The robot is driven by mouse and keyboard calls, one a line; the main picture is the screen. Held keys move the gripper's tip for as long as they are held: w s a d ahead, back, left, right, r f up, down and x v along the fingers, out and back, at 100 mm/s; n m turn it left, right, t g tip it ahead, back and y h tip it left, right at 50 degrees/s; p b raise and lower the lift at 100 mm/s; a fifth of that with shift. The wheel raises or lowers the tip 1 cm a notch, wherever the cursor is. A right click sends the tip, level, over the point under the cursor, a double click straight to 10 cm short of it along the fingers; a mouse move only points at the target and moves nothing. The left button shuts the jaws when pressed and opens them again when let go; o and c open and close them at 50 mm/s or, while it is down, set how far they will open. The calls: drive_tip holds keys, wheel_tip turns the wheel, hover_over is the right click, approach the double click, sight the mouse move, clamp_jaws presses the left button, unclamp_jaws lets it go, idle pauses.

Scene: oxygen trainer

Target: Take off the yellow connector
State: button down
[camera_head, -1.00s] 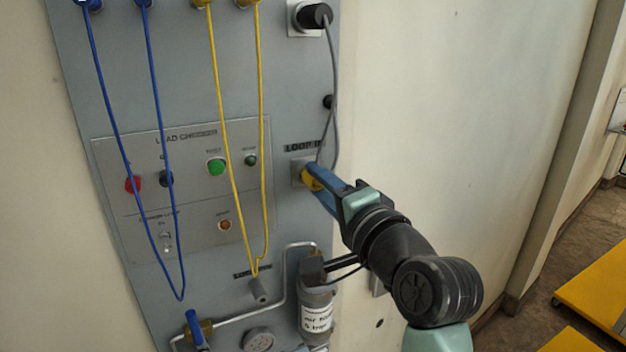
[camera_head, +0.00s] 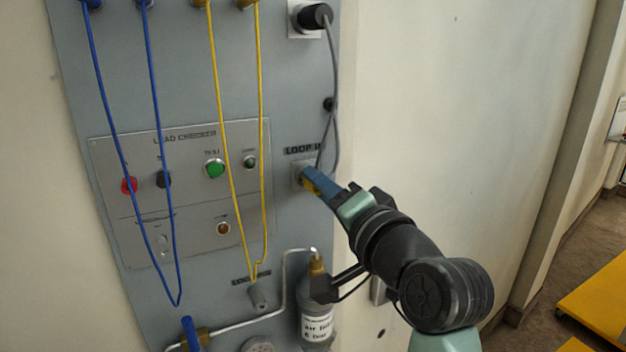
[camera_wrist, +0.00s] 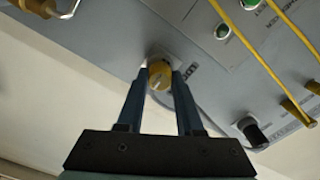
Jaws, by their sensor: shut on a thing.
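The yellow connector (camera_wrist: 160,73) sits between the two blue fingers of my gripper (camera_wrist: 159,80) in the wrist view, in front of a pale square socket plate. In the head view only a little of the yellow connector (camera_head: 309,186) shows beside the fingers, at the plate under the "LOOP IN" label (camera_head: 303,150). My gripper (camera_head: 311,180) is shut on it, reaching in from the lower right. The fingers hide most of the connector in the head view, and I cannot tell whether it is still seated in the socket.
A grey cable (camera_head: 334,90) hangs from a black plug (camera_head: 315,15) just above my gripper. Yellow leads (camera_head: 262,130) and blue leads (camera_head: 155,100) hang to the left. A filter bottle (camera_head: 317,325) stands below. The wall to the right is clear.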

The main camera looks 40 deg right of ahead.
drive_tip(key=shift+v, duration=2.25)
